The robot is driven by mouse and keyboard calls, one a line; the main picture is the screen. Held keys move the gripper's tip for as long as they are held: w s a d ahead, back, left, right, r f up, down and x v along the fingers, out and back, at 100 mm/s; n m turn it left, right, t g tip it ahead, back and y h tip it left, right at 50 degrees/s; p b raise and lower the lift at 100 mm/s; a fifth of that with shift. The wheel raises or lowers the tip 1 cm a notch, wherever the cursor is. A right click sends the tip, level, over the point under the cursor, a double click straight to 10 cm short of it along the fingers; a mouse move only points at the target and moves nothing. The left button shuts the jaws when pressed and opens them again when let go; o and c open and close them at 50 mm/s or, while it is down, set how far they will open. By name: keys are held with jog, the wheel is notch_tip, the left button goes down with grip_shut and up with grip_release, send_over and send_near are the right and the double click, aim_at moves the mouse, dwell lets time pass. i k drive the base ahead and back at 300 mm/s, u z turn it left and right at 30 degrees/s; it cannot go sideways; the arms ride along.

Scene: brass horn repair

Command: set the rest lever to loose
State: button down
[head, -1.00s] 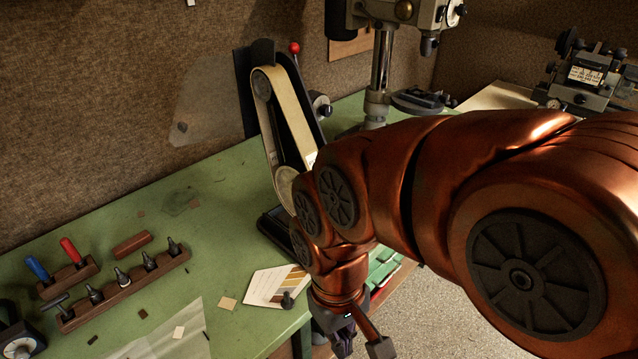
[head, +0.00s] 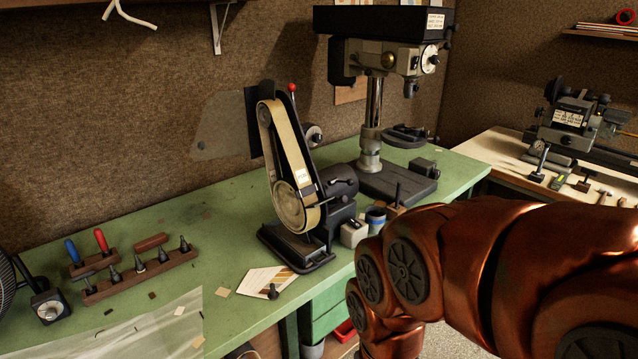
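A belt sander (head: 289,200) with a tan upright belt stands on the green bench in the head view. A lever with a red ball (head: 292,88) rises at its top. A small dark handle (head: 340,183) shows at the belt's right, by the dark motor housing. I cannot tell for sure which of these is the rest lever, nor its setting. My gripper is out of view below the frame; only my copper arm shows at the lower right, in front of and to the right of the sander.
A drill press (head: 372,120) stands behind the sander. A small grey box (head: 353,233) and a blue-banded jar (head: 376,218) are right of it. Bare green bench (head: 215,235) lies left of the sander.

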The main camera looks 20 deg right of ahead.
aim_at(350, 181)
jog(key=z, duration=0.65)
jog(key=i, duration=1.45)
jog(key=u, duration=1.7)
jog(key=k, duration=0.65)
jog(key=z, duration=0.85)
jog(key=i, duration=0.45)
